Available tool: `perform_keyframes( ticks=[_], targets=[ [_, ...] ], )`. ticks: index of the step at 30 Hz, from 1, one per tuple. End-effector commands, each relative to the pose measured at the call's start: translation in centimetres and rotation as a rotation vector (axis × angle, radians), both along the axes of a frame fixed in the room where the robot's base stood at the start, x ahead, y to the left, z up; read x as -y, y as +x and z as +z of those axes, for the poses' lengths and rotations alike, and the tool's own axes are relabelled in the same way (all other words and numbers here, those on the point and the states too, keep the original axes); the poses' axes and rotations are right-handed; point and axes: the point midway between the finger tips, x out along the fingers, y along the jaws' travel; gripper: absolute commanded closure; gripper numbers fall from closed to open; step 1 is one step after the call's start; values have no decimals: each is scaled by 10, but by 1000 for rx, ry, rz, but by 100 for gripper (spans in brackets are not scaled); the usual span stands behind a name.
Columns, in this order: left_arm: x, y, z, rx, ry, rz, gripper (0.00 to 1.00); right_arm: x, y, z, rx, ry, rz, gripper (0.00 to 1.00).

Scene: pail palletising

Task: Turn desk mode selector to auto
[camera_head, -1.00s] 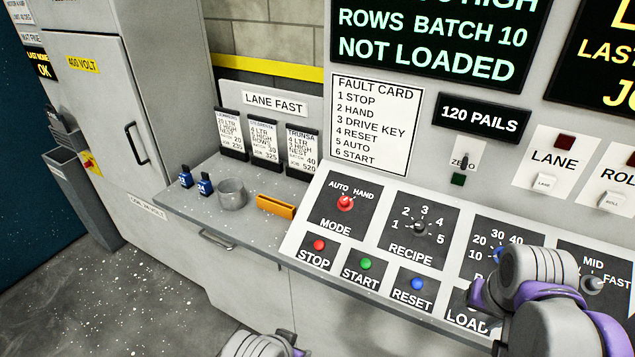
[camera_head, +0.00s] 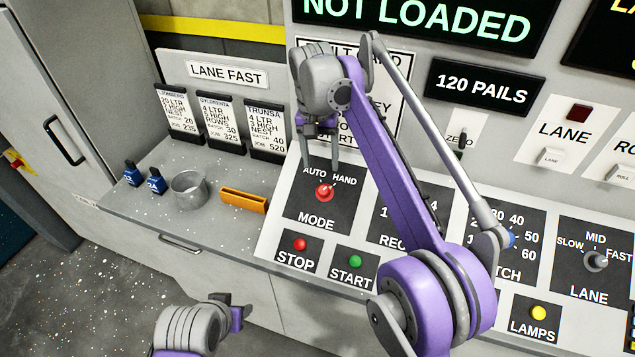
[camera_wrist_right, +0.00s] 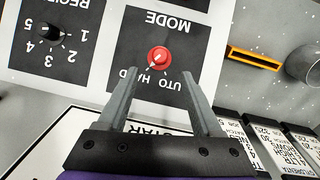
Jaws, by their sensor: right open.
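The red mode selector knob (camera_head: 324,193) sits on the black MODE plate (camera_head: 318,212) of the desk, under the words AUTO and HAND. In the right wrist view the knob (camera_wrist_right: 158,57) appears upside down, and its white mark points toward HAND. My right gripper (camera_head: 320,167) is open and empty just above the MODE plate, its fingers pointing down toward the knob. In the wrist view the two fingers (camera_wrist_right: 159,78) stand apart on either side of the knob's line, not around it. My left gripper (camera_head: 238,312) is low at the bottom of the head view; its jaws are unclear.
Red STOP (camera_head: 300,244) and green START (camera_head: 355,261) buttons lie below the plate. My right arm covers much of the RECIPE plate (camera_head: 384,205).

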Motion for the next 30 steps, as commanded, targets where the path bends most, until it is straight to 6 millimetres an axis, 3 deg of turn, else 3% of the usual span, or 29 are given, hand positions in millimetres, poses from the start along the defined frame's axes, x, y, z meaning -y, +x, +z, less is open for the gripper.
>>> perform_keyframes(
  ticks=[1,6,12,18,26,30],
  targets=[
    [0,-3,-7,-6,0,0,50,1,-1,-14,-3,0,0,33],
    [0,-6,-15,-12,0,0,50,4,-1,-47,-2,0,0,33],
    [0,-8,-19,-15,0,0,50,6,-1,-76,0,0,1,33],
    [0,-8,-21,-16,0,0,50,7,-1,-87,1,1,1,33],
    [0,-8,-21,-16,0,0,50,7,-1,-87,1,1,1,33],
    [0,-8,-21,-16,0,0,50,7,-1,-87,1,1,1,58]
  ],
)
